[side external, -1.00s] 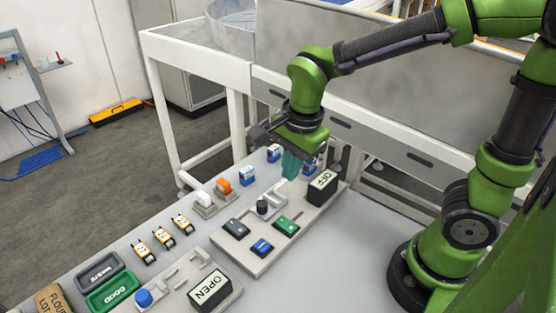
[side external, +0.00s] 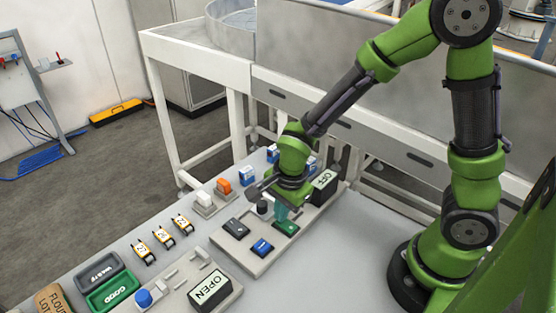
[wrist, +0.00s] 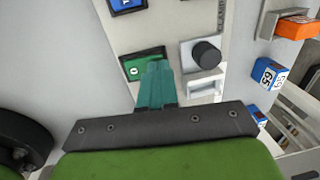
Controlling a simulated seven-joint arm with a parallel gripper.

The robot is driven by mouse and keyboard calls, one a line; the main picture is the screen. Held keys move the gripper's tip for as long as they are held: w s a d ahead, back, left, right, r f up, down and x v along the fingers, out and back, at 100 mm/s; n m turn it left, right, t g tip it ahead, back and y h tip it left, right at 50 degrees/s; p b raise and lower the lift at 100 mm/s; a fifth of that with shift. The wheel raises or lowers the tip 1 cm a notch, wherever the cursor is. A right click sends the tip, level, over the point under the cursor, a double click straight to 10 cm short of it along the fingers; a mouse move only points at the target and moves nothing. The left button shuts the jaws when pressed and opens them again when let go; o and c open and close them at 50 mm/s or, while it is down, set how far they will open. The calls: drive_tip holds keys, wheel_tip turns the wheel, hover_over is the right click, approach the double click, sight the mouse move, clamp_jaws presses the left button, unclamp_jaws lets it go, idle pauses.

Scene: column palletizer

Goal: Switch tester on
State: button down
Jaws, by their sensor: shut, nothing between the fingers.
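The tester panel (side external: 262,262) is a light grey board on the table. It carries a green button (side external: 287,229), a blue button (side external: 262,248), a dark button (side external: 235,229), a black knob (side external: 262,207) and a black display reading OFF (side external: 324,184). My gripper (side external: 282,215) is shut and empty, its teal fingertips pointing down at the green button. In the wrist view the fingertips (wrist: 157,72) overlap the near edge of the green button (wrist: 139,67). Whether they touch it I cannot tell. The black knob (wrist: 206,53) stands just right of the fingertips.
Orange and white blocks (side external: 223,187) sit left of the panel, with several blue-and-white boxes (side external: 247,175) behind. A second panel's display reads OPEN (side external: 210,289). Green GOOD (side external: 112,292) and dark WASTE (side external: 98,270) trays stand at the front left.

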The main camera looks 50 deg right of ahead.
drive_tip(key=shift+f, duration=0.15)
drive_tip(key=shift+w+f+g, duration=0.2)
drive_tip(key=shift+g, duration=0.1)
drive_tip(key=shift+s, duration=0.15)
drive_tip(key=shift+s+r, duration=0.25)
drive_tip(key=shift+s, duration=0.45)
wheel_tip(320, 180, up, 14)
drive_tip(key=w, duration=0.2)
idle(0.5)
